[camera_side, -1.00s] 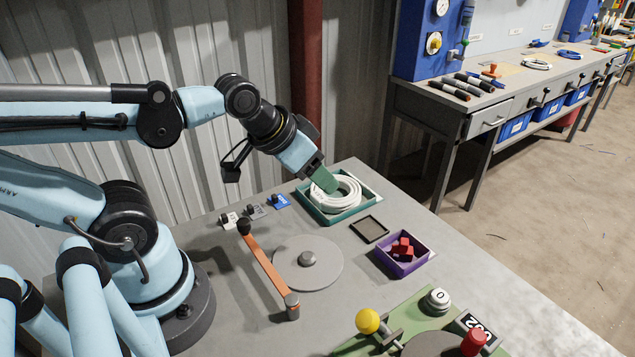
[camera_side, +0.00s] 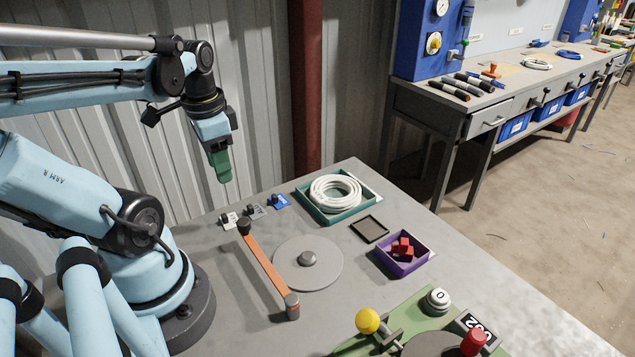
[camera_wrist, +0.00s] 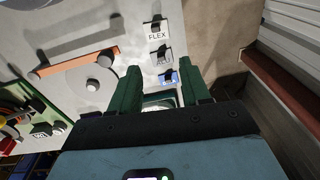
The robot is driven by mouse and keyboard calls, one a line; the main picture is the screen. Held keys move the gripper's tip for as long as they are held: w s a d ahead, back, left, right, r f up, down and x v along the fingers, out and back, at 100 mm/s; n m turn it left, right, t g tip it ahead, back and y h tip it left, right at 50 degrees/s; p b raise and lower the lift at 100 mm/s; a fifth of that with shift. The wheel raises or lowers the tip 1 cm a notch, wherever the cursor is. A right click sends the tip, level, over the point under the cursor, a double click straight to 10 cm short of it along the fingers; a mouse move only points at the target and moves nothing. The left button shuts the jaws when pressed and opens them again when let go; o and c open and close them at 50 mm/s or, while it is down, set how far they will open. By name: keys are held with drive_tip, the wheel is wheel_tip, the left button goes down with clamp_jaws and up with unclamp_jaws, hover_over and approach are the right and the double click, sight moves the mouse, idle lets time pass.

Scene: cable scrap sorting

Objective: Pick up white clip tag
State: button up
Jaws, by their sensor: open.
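The white clip tag (camera_side: 228,219) lies on the grey table near its back edge, leftmost in a row of three tags with black clips. In the wrist view the white tag (camera_wrist: 157,31) shows the word FLEX. A grey tag (camera_side: 254,210) and a blue tag (camera_side: 279,201) lie beside it. My gripper (camera_side: 223,180) hangs pointing down above the table, close over the tags and apart from them. In the wrist view its two green fingers (camera_wrist: 163,82) are spread, with nothing held between them.
A teal tray (camera_side: 338,214) holds a coil of white cable (camera_side: 336,190). An orange bar (camera_side: 267,268) and a round grey plate (camera_side: 325,267) lie in front of the tags. A purple bin (camera_side: 404,268) holds red pieces. A corrugated wall (camera_side: 90,180) stands close behind.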

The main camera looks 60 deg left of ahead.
drive_tip(key=s, duration=0.2)
hover_over(223, 216)
drive_tip(key=shift+g+h, duration=0.3)
drive_tip(key=shift+s+a+f, duration=0.1)
drive_tip(key=shift+a+f, duration=0.05)
drive_tip(key=shift+f, duration=1.55)
drive_tip(key=shift+s+a+f, duration=0.1)
drive_tip(key=shift+a+f, duration=0.05)
drive_tip(key=shift+f, duration=1.5)
drive_tip(key=shift+w+d+f, duration=0.1)
drive_tip(key=shift+w+f, duration=0.05)
drive_tip(key=shift+f, duration=0.65)
drive_tip(key=shift+w+d+f, duration=0.1)
drive_tip(key=shift+f, duration=1.75)
clamp_jaws()
